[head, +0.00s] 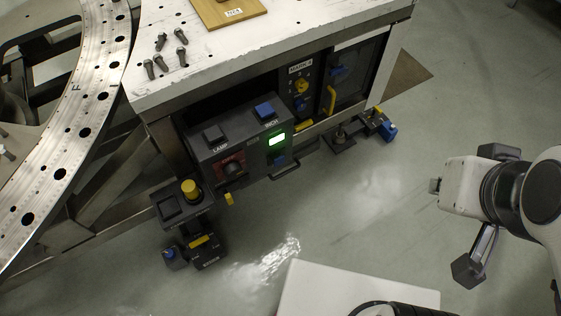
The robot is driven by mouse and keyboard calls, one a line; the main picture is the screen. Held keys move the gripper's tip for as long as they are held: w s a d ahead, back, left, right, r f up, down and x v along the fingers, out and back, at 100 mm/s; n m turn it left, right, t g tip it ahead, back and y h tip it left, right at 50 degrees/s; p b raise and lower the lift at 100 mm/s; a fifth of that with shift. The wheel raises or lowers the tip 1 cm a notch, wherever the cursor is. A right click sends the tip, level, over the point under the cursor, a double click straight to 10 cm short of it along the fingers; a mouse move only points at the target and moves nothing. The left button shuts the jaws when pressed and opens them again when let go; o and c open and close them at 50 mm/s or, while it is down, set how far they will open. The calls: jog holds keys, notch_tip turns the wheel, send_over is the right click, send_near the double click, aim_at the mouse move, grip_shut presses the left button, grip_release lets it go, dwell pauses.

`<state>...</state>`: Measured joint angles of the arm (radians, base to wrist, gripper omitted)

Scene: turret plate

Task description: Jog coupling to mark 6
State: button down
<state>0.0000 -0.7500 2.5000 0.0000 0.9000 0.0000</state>
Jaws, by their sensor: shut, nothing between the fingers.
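The curved metal turret plate (78,90), with a row of holes and a letter like F, fills the left side. A dark control box (225,150) hangs under the white bench. It has a black button marked LAMP (214,134), a blue button that seems marked INCH (265,110), a lit green display (277,140) and a dark knob on a red plate (232,168). I cannot make out the display's reading, a mark 6 or which part is the coupling. My gripper (436,186) is at the right, shut and empty, well apart from the box.
The white bench (240,58) holds several bolts (168,52) and a labelled wooden board (228,12). A pedestal with a yellow knob (191,189) stands left of the box. A panel with a yellow selector (301,86) is to its right. Floor between bench and arm is clear.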

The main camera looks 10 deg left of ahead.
jog(key=shift+a, duration=0.15)
dwell(0.8)
jog(key=w+a+f+n+g, duration=0.2)
jog(key=a+f, duration=0.6)
jog(key=f, duration=0.3)
jog(key=w+a+f+n+g, duration=0.1)
jog(key=a+f+g, duration=0.2)
jog(key=a+f, duration=0.6)
jog(key=w+a+f+n+g, duration=0.2)
jog(key=a+f, duration=0.4)
jog(key=f, duration=0.7)
notch_tip(320, 180, down, 29)
jog(key=t+h, duration=0.1)
jog(key=t, duration=0.4)
jog(key=w+d+f+t, duration=0.1)
jog(key=w+d+t, duration=0.2)
jog(key=w+t, duration=0.25)
jog(key=w+a+r+t+y, duration=0.1)
jog(key=w+a+r+t, duration=0.2)
jog(key=r, duration=0.7)
jog(key=w+t, duration=0.2)
jog(key=w, duration=0.2)
jog(key=shift+w+n+y, duration=0.25)
jog(key=shift+n+y, duration=0.05)
jog(key=shift+n, duration=0.1)
